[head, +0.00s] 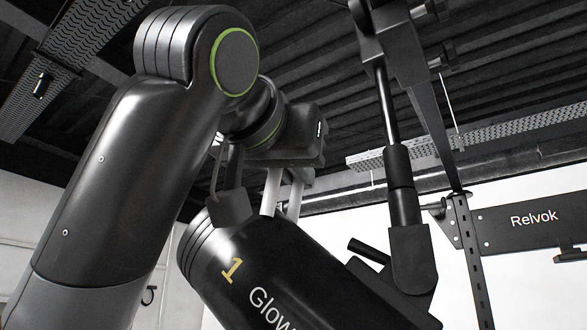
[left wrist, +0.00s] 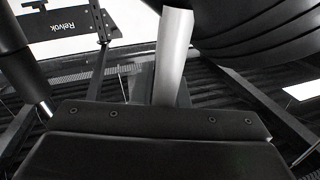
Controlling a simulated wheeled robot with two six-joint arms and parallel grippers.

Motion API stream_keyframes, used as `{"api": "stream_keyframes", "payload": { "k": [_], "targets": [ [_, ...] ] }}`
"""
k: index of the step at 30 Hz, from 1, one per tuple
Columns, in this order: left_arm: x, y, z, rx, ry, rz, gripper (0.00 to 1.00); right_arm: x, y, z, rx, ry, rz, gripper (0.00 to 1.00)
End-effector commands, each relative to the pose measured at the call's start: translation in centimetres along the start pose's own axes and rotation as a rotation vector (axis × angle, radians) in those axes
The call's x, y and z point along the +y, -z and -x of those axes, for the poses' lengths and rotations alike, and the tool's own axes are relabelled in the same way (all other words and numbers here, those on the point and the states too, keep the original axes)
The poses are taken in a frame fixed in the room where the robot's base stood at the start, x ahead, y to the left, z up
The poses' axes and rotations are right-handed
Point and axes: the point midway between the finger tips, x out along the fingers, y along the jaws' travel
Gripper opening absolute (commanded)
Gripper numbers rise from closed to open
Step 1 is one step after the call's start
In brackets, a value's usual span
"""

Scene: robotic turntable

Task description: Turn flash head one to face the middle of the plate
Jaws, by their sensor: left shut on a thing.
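Flash head one (head: 235,262) is a black cylinder marked with a yellow "1" and the white letters "Glow", cut off by the bottom edge in the head view. It is tilted, with its ribbed end at the upper left. The plate is not in view.
A black stand (head: 402,190) with a rod and bracket is close on the right of the flash head. A perforated upright (head: 467,255) and a dark "Relvok" beam (head: 532,220) stand farther right. Ceiling beams and trays are overhead.

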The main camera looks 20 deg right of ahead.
Motion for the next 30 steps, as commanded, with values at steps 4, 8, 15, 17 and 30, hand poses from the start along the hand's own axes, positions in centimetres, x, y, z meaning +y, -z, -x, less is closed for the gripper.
{"api": "stream_keyframes", "payload": {
  "k": [4,8,15,17,30],
  "targets": [
    [0.0,-0.1,0.5,-0.005,0.042,0.001,0.0,-0.1,0.0,-0.7,0.0,0.0,0.0,0.36],
    [-0.1,-0.1,0.8,-0.009,0.068,0.002,0.0,-0.1,-0.1,-0.9,0.0,0.0,0.0,0.36],
    [-0.1,0.0,0.8,-0.009,0.068,0.003,0.0,-0.1,-0.1,-0.8,0.001,0.0,0.0,0.36],
    [-0.1,0.0,0.9,-0.01,0.076,0.002,0.0,-0.1,-0.1,-1.0,0.001,0.0,0.0,0.36],
    [-0.2,0.0,1.6,-0.019,0.137,0.003,0.0,0.2,-0.1,-1.6,0.001,-0.004,0.002,0.36]
  ]
}}
